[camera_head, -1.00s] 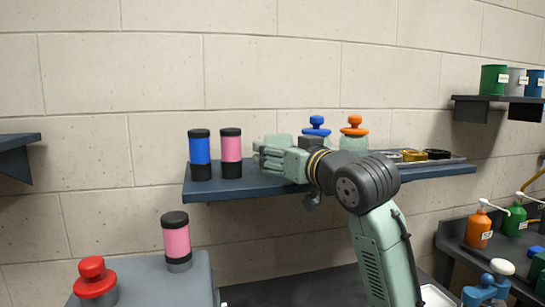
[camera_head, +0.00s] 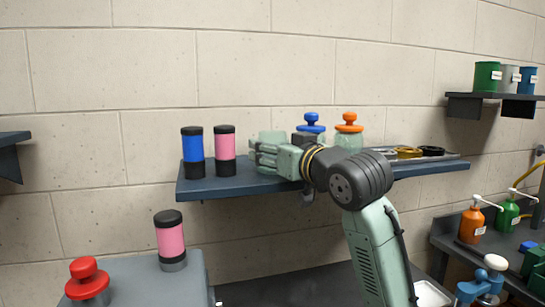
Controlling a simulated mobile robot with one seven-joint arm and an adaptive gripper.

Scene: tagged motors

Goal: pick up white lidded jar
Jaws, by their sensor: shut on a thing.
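My gripper (camera_head: 262,158) is over the left-middle part of the wall shelf (camera_head: 240,188), its fingers pointing left. It is shut on a pale, jar-like thing (camera_head: 272,139), mostly hidden behind the fingers. I cannot make out a white lid on it. Two pale green jars stand behind my wrist: one with a blue knobbed lid (camera_head: 311,122), the other with an orange knobbed lid (camera_head: 349,123). My wrist hides much of both.
A blue canister (camera_head: 193,150) and a pink canister (camera_head: 224,147) stand just left of my gripper. Black and gold rings (camera_head: 408,153) lie at the shelf's right. Below left, a grey surface (camera_head: 140,276) holds another pink canister (camera_head: 170,240) and a red-topped item (camera_head: 86,278).

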